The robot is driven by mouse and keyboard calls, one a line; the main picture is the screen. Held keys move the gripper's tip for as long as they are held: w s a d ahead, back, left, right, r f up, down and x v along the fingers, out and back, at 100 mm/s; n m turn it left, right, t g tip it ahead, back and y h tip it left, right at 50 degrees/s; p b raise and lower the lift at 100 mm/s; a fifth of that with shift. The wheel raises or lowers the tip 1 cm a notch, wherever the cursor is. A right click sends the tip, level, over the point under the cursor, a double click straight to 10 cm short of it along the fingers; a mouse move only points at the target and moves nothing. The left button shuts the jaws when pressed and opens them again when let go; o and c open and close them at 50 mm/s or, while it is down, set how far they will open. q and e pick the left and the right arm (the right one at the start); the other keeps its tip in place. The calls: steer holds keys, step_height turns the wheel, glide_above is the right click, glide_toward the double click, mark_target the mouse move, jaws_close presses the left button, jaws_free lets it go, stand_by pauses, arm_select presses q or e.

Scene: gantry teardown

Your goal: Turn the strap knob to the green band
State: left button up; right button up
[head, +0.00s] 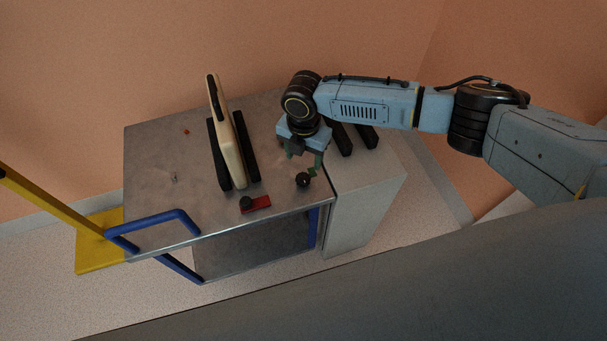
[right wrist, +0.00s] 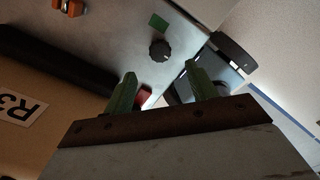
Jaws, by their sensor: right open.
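The strap knob (head: 303,180) is a small black round knob near the front right of the metal cart top. It shows as a ridged dial in the right wrist view (right wrist: 160,50). The green band (head: 312,171) is a small green patch beside it, also visible in the wrist view (right wrist: 158,20). My right gripper (head: 304,161) is open and empty, with its fingers pointing down just behind the knob in the head view. In the wrist view the knob lies beyond the fingertips (right wrist: 162,70), apart from them. Which way the knob points I cannot tell. My left gripper is out of view.
A cream panel (head: 229,140) stands between black rails (head: 246,146) on the cart top (head: 160,200). A red plate (head: 262,203) with a black knob (head: 246,203) lies at the front. A pale cabinet (head: 365,190) with black bars adjoins on the right. Blue rails (head: 160,220) edge the left.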

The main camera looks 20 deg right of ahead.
mark_target(304, 177)
step_height(304, 177, down, 8)
steer(key=shift+r+b, duration=0.1)
steer(key=shift+b, duration=0.75)
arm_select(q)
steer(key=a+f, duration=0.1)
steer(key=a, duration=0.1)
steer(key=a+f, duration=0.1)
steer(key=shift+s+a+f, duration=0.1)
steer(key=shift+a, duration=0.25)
arm_select(e)
steer(key=shift+f, duration=0.45)
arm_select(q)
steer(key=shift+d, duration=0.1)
arm_select(e)
steer(key=shift+c, duration=1)
steer(key=c, duration=0.8)
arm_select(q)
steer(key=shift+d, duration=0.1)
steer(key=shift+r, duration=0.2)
arm_select(e)
steer(key=shift+m, duration=0.3)
